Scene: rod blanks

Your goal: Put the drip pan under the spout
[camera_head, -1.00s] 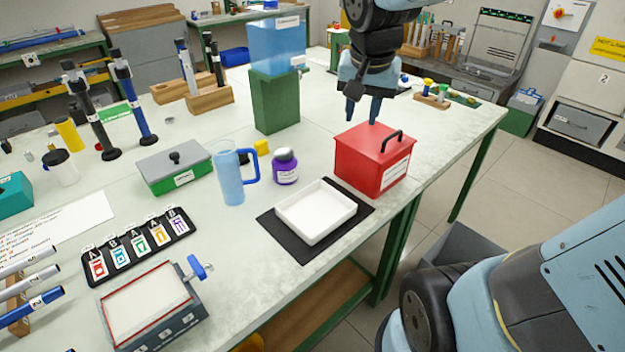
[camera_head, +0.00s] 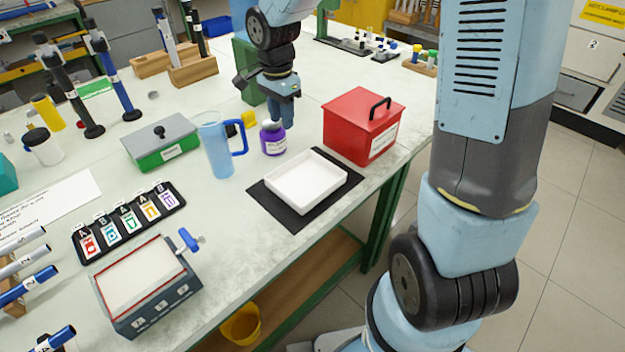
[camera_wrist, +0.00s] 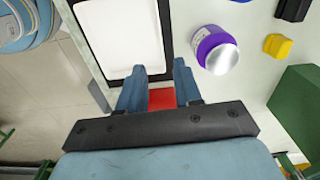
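The drip pan looks to be the white shallow tray (camera_head: 306,182) on a black mat (camera_head: 291,219) near the table's front edge. It also shows in the wrist view (camera_wrist: 123,40), beyond and left of my fingers. My gripper (camera_head: 283,118) points down above the table, behind the pan and near the purple jar. In the wrist view my gripper (camera_wrist: 158,78) is open, its two fingers apart and empty. The green stand (camera_head: 246,62) is partly behind my arm. The blue tank seen on it earlier is hidden now, and I cannot make out a spout.
A red box (camera_head: 349,131) stands right of the pan. A purple jar (camera_head: 273,141), a blue pitcher (camera_head: 214,153) and a yellow block (camera_head: 248,119) stand left and behind. A label rack (camera_head: 130,222) and crank-handled box (camera_head: 150,290) lie front left.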

